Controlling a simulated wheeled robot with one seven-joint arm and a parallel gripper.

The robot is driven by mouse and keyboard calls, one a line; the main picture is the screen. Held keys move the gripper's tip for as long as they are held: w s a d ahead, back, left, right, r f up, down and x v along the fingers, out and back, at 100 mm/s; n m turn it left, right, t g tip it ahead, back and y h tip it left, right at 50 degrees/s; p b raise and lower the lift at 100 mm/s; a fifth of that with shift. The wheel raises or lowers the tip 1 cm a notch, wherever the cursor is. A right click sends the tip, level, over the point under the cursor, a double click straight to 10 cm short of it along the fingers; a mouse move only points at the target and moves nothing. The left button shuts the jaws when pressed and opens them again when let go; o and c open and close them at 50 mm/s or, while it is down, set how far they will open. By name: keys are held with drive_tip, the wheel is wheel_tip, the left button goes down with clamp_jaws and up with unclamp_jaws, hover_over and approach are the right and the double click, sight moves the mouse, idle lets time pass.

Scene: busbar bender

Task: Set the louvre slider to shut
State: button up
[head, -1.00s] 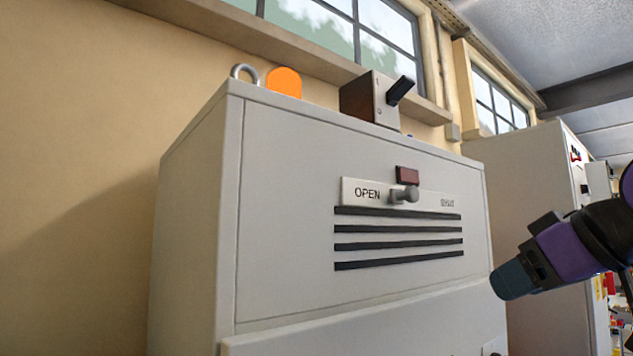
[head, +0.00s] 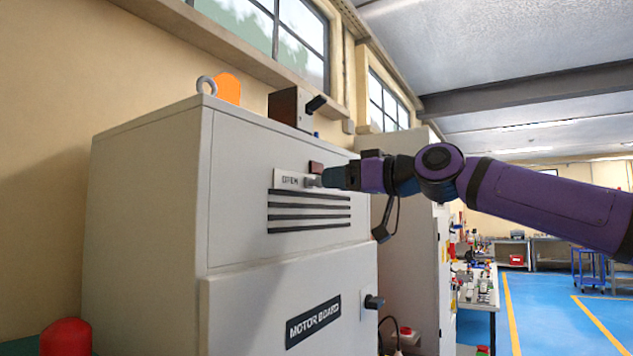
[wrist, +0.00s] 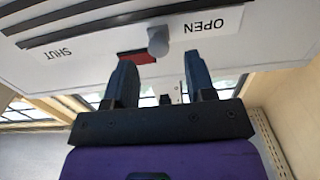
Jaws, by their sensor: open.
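The louvre slider's grey knob (wrist: 158,42) sits in the wrist view next to the OPEN label (wrist: 205,25), which is upside down there. The SHUT label (wrist: 58,54) is at the other end of the pale strip. A red block (wrist: 137,57) lies beside the knob. In the head view the knob (head: 312,182) shows just right of OPEN, and my gripper hides the SHUT end. My gripper (wrist: 158,66) is open, its two dark fingers on either side of the knob's line, tips close to it; contact cannot be told. The gripper also shows in the head view (head: 328,178).
The grey cabinet (head: 150,210) carries black louvre slots (head: 310,213) below the slider. A switch box (head: 290,107), an orange lamp (head: 228,88) and a lifting ring (head: 206,85) are on top. A second cabinet stands behind my arm.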

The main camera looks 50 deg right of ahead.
sight(315, 182)
drive_tip(key=shift+w+a, duration=0.1)
drive_tip(key=shift+w, duration=2.2)
clamp_jaws()
